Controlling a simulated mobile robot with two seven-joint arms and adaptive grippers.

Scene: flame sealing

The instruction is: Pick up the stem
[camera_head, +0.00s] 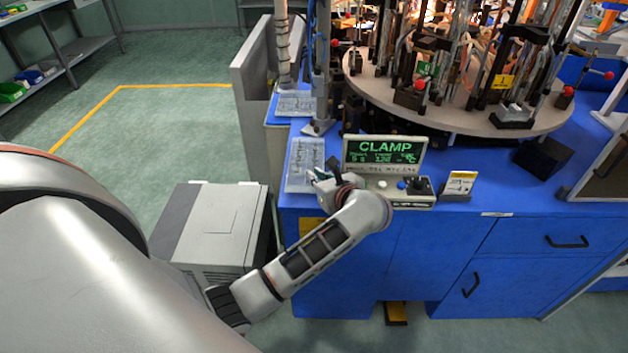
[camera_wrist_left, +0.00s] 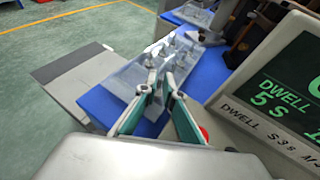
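The stems are small, pale, glassy pieces standing in a clear tray (camera_head: 300,180) on the left front corner of the blue bench. In the left wrist view the same tray (camera_wrist_left: 125,84) lies ahead of the fingers, with several stems (camera_wrist_left: 172,40) in it. My left gripper (camera_head: 318,174) is at the tray's right edge in the head view. In the left wrist view its fingertips (camera_wrist_left: 160,74) reach over the tray, with a narrow gap between them. I see no stem clearly held, though the glass is hard to make out. My right gripper is out of view.
A control box with a CLAMP display (camera_head: 385,150) stands close right of my left gripper. A second clear tray (camera_head: 295,104) lies farther back. A round turntable (camera_head: 455,118) with fixtures fills the back. A grey cabinet (camera_head: 210,225) stands left of the bench.

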